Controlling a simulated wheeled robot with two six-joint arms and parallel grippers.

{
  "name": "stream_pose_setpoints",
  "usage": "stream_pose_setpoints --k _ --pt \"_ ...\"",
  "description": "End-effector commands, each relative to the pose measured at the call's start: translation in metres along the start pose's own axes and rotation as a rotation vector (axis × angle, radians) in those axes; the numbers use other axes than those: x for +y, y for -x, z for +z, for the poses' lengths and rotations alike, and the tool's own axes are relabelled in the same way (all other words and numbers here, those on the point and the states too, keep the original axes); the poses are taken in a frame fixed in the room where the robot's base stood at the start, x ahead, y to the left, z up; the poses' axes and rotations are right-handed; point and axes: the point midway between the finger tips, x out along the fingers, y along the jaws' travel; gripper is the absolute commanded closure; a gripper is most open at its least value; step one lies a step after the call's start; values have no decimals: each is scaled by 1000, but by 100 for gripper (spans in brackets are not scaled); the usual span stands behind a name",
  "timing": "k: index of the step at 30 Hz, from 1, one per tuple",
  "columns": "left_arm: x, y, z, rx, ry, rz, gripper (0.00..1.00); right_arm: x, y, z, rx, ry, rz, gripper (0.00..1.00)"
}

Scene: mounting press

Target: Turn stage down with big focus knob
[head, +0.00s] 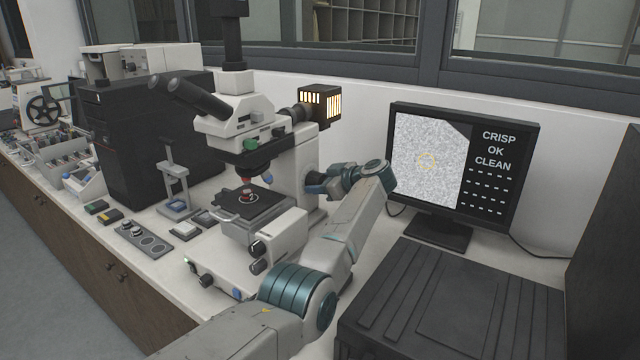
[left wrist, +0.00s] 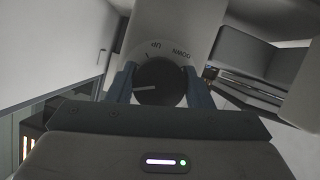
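The big focus knob (left wrist: 160,82) is a dark round knob with a pale pointer line, on a light housing marked UP and DOWN, in the left wrist view. My left gripper (left wrist: 160,88) has one blue-grey finger on each side of the knob, and both appear to touch its rim. In the head view my left gripper (head: 314,188) reaches the right side of the microscope (head: 298,160); the knob there is hidden. The dark stage (head: 268,208) holds a small reddish sample (head: 247,196) under the objective. My right gripper is not in view.
The monitor (head: 430,160) shows a grey speckled picture and the words CRISP, OK, CLEAN. A black ribbed case (head: 450,305) lies in front of it. A black box (head: 150,140) and small tools stand left of the microscope. White bench shows between the microscope and monitor.

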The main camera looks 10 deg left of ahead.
Motion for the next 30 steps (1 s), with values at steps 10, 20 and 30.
stream_pose_setpoints --k 10,20,30 --pt "0 1 -1 2 71 31 77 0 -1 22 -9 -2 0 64" --pt "0 1 0 8 288 123 76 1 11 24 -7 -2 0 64" --pt "0 0 1 13 487 207 76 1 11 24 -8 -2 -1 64"
